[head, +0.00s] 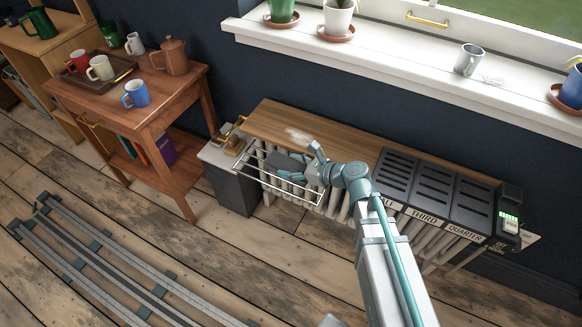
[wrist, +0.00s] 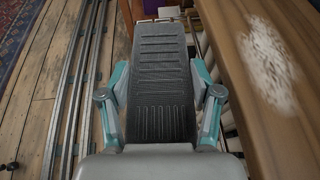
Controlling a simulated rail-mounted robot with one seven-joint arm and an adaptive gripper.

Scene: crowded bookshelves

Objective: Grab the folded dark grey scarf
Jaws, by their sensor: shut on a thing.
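The folded dark grey scarf (wrist: 160,90) fills the middle of the wrist view, its ribbed surface lying between the two teal fingers of my gripper (wrist: 162,98). My gripper is shut on it, with a finger along each side. In the head view the scarf (head: 284,164) is a small dark patch at the white wire rack (head: 262,172) in front of the radiator, partly hidden by my gripper (head: 300,168). Whether the scarf still touches the rack bars is hard to tell.
A wooden shelf board (head: 290,126) with a pale powdery patch lies just behind my gripper. Black slotted covers (head: 430,185) stand to the right. A dark grey bin-like box (head: 230,180) stands left. A wooden table (head: 150,105) holds mugs. Floor rails (head: 110,265) run at lower left.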

